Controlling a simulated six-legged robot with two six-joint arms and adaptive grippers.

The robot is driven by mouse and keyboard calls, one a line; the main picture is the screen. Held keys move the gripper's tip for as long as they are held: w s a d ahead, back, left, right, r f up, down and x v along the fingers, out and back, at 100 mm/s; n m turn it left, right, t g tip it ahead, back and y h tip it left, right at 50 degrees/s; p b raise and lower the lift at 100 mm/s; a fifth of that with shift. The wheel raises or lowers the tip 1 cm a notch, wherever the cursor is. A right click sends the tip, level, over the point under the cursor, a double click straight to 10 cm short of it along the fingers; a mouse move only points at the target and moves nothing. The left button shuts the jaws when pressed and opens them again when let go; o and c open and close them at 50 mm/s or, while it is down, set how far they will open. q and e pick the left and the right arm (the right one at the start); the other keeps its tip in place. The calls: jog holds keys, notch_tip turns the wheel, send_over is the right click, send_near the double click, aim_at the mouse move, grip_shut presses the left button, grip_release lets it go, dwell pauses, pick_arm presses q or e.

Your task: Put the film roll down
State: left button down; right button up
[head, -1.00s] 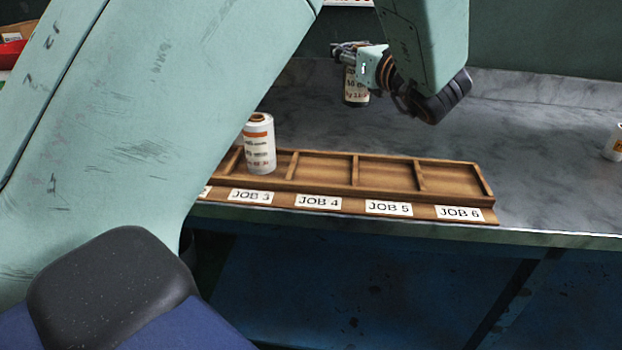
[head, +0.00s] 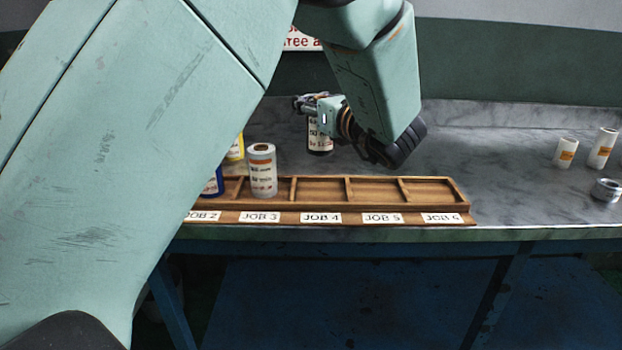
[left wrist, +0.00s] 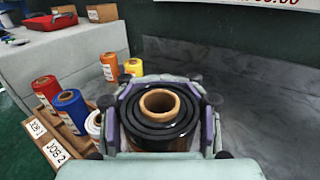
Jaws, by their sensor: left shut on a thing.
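My left gripper (head: 322,104) is shut on a black film roll (head: 320,136) with a white label. The roll is upright, behind the wooden rack (head: 370,207) as seen in the head view; I cannot tell whether it touches the bench. In the left wrist view the black roll (left wrist: 158,122) shows from above, its brown core between the fingers. The rack has labels JOB 2 to JOB 6 in view. A white roll (head: 262,172) stands in the JOB 3 slot. The JOB 4, JOB 5 and JOB 6 slots look empty. My right gripper is not in view.
A blue roll (head: 213,183) stands at JOB 2, partly hidden by my arm. A yellow roll (head: 236,148) stands behind the rack. White rolls (head: 566,152) and a silver ring-like thing (head: 606,190) are at the right. The grey bench (head: 480,150) between is clear.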

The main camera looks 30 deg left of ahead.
pick_arm(q)
jog(key=f+b, duration=0.1)
jog(key=f, duration=0.2)
jog(key=f+b, duration=0.1)
jog(key=f, duration=0.2)
jog(key=f+b, duration=0.1)
jog(key=f, duration=0.2)
jog(key=shift+w+f, duration=0.25)
jog(key=shift+w, duration=0.05)
jog(key=shift+s+f, duration=0.1)
jog(key=shift+f, duration=0.05)
jog(key=c, duration=0.6)
grip_release()
